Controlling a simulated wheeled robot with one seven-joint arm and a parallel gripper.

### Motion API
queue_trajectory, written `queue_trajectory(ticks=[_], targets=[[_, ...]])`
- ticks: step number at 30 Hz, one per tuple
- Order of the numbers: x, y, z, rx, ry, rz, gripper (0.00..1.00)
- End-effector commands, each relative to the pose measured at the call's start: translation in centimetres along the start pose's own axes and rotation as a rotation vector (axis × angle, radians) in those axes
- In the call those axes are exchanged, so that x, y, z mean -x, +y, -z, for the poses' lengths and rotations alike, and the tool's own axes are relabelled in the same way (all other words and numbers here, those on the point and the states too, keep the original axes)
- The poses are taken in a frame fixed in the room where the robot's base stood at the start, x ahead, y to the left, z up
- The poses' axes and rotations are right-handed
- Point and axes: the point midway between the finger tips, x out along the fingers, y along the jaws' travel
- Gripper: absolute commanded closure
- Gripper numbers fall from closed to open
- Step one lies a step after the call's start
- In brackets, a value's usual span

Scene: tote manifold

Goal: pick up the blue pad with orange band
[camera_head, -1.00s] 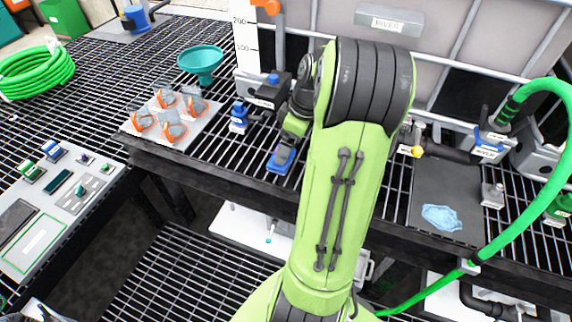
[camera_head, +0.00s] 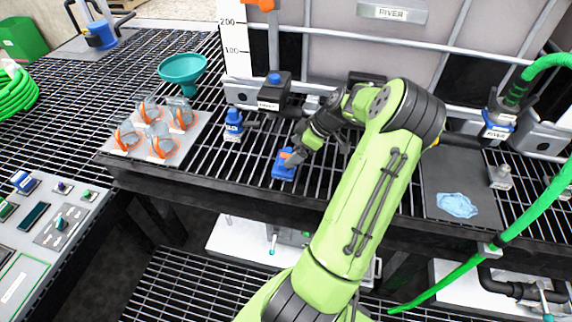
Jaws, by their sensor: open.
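The blue pad with the orange band (camera_head: 283,171) lies on the black grating near the bench's front edge, left of my arm. Its blue body and part of the orange band show. My gripper (camera_head: 296,158) is open and reaches down from the right, at the pad's upper right side. The gripper's fingers are small and dark here and overlap part of the pad. I cannot tell whether they touch it.
A blue-capped bottle (camera_head: 233,124) stands left of the pad, with a dark valve (camera_head: 272,92) behind. A tray (camera_head: 187,143) with several orange-and-clear items and a teal funnel (camera_head: 183,70) are further left. A blue cloth (camera_head: 457,205) lies on a dark mat at right.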

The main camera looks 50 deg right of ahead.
Motion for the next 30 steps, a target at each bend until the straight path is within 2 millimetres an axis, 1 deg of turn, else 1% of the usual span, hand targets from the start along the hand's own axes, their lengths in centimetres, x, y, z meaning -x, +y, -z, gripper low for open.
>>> queue_trajectory(ticks=[1,3,5,7,12,14,18,20,26,30], targets=[[-1.1,-0.1,0.5,0.001,0.000,0.004,0.08],[-2.4,-0.1,0.3,0.000,0.000,0.004,0.08],[-3.1,-0.1,0.2,-0.001,-0.001,0.003,0.08],[-3.4,-0.1,0.3,0.000,-0.001,0.002,0.08],[-3.3,-0.1,0.3,0.000,-0.002,0.001,0.08],[-3.3,-0.1,0.3,0.000,-0.002,0.001,0.16],[-3.2,-0.1,0.3,0.000,-0.002,0.001,0.38],[-3.2,-0.1,0.3,0.000,-0.002,0.001,0.45],[-3.2,-0.1,0.3,0.000,-0.002,0.001,0.46],[-2.4,-0.4,0.8,0.001,-0.003,0.001,0.46]])
